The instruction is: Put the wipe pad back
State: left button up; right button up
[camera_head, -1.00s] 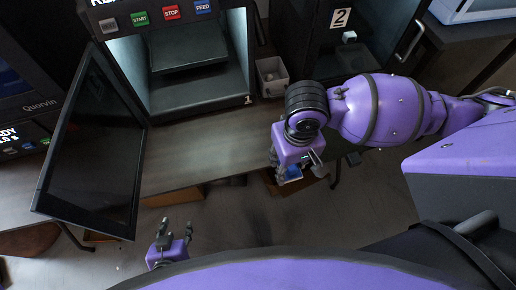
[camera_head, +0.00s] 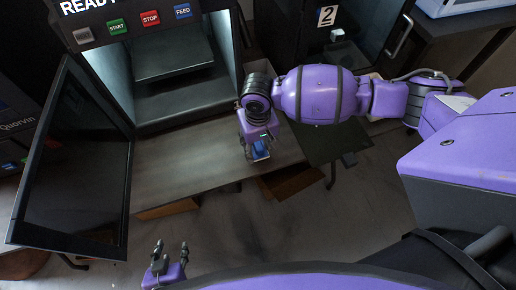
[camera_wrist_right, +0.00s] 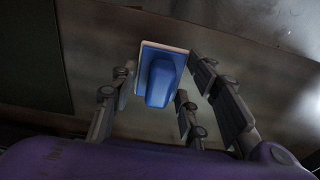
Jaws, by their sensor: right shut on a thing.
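The wipe pad, a blue block on a pale base, is held in my right gripper (camera_head: 258,148). It shows small at the fingertips in the head view (camera_head: 261,153) and larger between the fingers in the wrist view (camera_wrist_right: 163,80). The right gripper (camera_wrist_right: 160,72) is shut on it, over the front part of the table (camera_head: 185,165). My left gripper (camera_head: 171,246) is empty with its fingers apart, low in the head view, in front of the table. The grey bin seen earlier beside the printer is hidden behind my right arm.
A printer (camera_head: 180,90) with its door (camera_head: 75,165) swung open to the left stands on the table. Its chamber is open. A second dark machine marked 2 (camera_head: 327,16) stands to the right. The tabletop before the first printer is clear.

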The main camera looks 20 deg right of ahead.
aim_at(258, 151)
notch_tip(258, 151, down, 3)
jog(key=shift+f, duration=0.1)
jog(key=shift+f, duration=0.1)
jog(key=o, duration=1.1)
jog(key=shift+r, duration=0.55)
notch_tip(258, 151, up, 11)
jog(key=shift+f+p, duration=0.15)
jog(key=shift+p, duration=0.35)
jog(key=shift+r, duration=0.35)
